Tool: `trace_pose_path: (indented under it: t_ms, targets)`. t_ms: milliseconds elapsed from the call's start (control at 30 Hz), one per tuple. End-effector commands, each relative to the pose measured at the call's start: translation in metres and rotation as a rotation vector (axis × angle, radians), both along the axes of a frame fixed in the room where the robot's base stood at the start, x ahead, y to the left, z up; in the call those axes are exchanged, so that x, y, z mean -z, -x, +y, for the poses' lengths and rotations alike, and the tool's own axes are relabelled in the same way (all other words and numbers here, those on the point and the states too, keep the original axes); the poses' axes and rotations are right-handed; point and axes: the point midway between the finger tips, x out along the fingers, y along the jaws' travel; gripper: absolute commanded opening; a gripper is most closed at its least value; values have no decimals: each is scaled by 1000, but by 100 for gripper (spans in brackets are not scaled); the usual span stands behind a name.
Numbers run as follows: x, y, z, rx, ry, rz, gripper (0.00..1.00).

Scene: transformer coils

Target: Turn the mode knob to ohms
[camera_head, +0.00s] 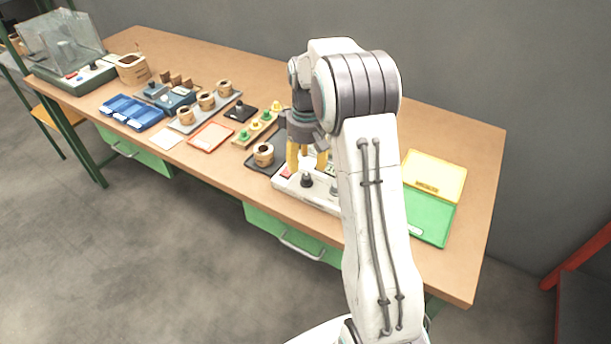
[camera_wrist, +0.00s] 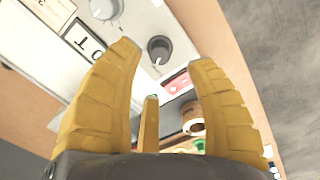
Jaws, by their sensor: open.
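The instrument (camera_head: 287,184) is a pale box on the bench, partly hidden behind my arm. A dark round knob (camera_wrist: 158,49) with a pale mark shows on its panel in the wrist view, and a dark knob (camera_head: 306,180) shows in the head view. A lighter knob (camera_wrist: 103,9) is cut by the top edge of the wrist view. I cannot tell which is the mode knob or read its setting. My gripper (camera_wrist: 165,57) is open, its yellow fingers spread to either side of the dark knob with nothing held. In the head view my gripper (camera_head: 307,168) is above the panel.
A red label (camera_wrist: 178,86) is beside the dark knob. A coil (camera_head: 263,155) on a dark tray stands left of the instrument. Yellow (camera_head: 436,172) and green (camera_head: 428,218) trays lie to the right. Coils, blue bins (camera_head: 131,112) and an orange-rimmed tray (camera_head: 211,137) fill the left bench.

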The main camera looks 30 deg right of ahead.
Motion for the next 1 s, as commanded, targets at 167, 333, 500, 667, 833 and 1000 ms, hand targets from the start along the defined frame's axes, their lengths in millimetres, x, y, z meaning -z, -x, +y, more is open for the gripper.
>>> trace_pose_path:
  t_ms: [167, 333, 500, 667, 833, 1000]
  targets:
    - [24, 1, 0, 1, 0, 3, 50]
    - [43, 1, 0, 2, -1, 2, 50]
    - [55, 1, 0, 2, -1, 2, 50]
    - [58, 0, 0, 3, 0, 0, 50]
    - [58, 0, 0, 3, 0, -1, 50]
    - [58, 0, 0, 3, 0, 0, 45]
